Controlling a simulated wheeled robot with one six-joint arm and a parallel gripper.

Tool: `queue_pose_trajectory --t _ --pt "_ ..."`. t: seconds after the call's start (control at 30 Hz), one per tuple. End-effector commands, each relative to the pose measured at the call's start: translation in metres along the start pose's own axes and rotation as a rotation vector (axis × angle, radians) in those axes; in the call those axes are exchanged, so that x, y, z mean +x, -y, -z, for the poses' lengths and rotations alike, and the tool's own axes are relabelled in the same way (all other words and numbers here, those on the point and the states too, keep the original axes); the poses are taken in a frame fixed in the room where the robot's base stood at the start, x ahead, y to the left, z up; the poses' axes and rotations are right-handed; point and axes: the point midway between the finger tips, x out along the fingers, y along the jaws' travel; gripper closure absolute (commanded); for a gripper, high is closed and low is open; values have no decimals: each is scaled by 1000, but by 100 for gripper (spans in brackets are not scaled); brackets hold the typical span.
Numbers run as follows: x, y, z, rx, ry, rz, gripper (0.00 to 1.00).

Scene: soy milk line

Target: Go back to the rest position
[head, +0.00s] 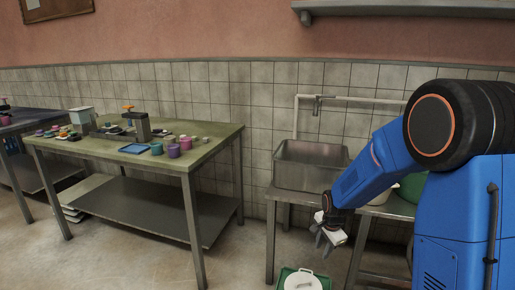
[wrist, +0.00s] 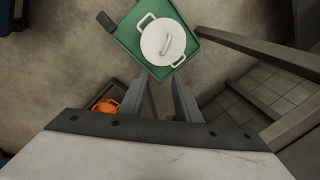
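My gripper (head: 325,236) hangs at the end of the blue arm, in front of the sink table in the head view. In the wrist view its two grey fingers (wrist: 161,80) stand apart with nothing between them, so it is open and empty. Below and beyond the fingertips is a white lidded pot (wrist: 163,43) with two side handles. It stands on a green tray (wrist: 208,35), apart from the fingers. The pot (head: 302,283) also shows at the bottom edge of the head view, partly cut off.
A metal sink (head: 310,166) stands on a table beside my arm. A work table (head: 85,148) on the left holds several cups and small items. An orange object (wrist: 106,105) lies low at the left in the wrist view. Floor (head: 150,262) between is clear.

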Motion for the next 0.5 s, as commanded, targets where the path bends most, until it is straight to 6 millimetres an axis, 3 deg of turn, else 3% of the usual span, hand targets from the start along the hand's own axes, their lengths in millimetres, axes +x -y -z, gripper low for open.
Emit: queue_pose_trajectory --t 0.1,0.5 --pt "-38 -12 -2 -86 -7 16 70" --pt "-142 -70 -16 -385 -36 51 70"
